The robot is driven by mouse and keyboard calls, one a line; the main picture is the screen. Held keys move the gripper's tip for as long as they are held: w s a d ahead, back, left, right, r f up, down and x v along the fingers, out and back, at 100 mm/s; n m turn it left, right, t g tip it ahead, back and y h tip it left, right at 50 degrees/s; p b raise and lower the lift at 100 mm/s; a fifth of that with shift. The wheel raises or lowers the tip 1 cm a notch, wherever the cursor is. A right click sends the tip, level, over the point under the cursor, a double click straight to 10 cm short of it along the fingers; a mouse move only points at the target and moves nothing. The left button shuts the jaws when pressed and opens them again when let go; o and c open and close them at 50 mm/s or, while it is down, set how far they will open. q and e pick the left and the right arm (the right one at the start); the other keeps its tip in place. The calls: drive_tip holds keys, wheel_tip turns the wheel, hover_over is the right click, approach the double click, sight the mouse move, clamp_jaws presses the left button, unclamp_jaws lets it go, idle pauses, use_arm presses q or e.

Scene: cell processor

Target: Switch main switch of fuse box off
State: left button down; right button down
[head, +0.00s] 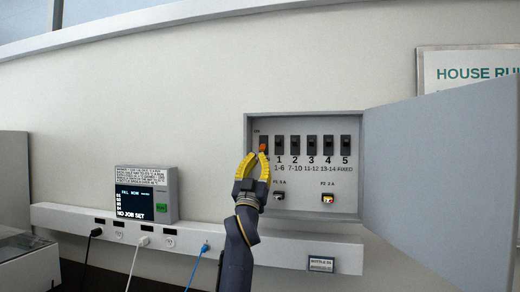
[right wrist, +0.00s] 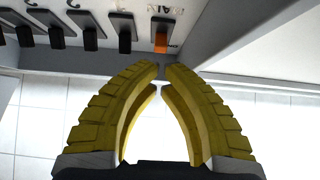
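The fuse box (head: 304,207) is on the wall with its door wide open to the right. Its main switch (head: 263,147), with an orange part, is at the left end of the switch row. In the right wrist view the main switch (right wrist: 161,41) lies just beyond the fingertips, beside the "MAIN" lettering. My right gripper (head: 255,155) has yellow fingers just below and in front of the main switch. In the right wrist view its fingertips (right wrist: 162,70) are close together with a narrow gap and nothing between them. Contact with the switch cannot be told. My left gripper is not in view.
Several black numbered switches (head: 312,145) stand right of the main switch. Two fuse holders (head: 328,199) sit below. The open door (head: 443,170) blocks the right side. A display unit (head: 146,194) and a trunking with plugged cables (head: 300,256) are at left and below.

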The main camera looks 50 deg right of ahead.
drive_tip(key=shift+s+a+f, duration=0.15)
drive_tip(key=shift+a+f, duration=0.15)
drive_tip(key=shift+f, duration=0.45)
drive_tip(key=shift+s+a+f, duration=0.1)
drive_tip(key=shift+a+f, duration=0.2)
drive_tip(key=shift+f, duration=0.45)
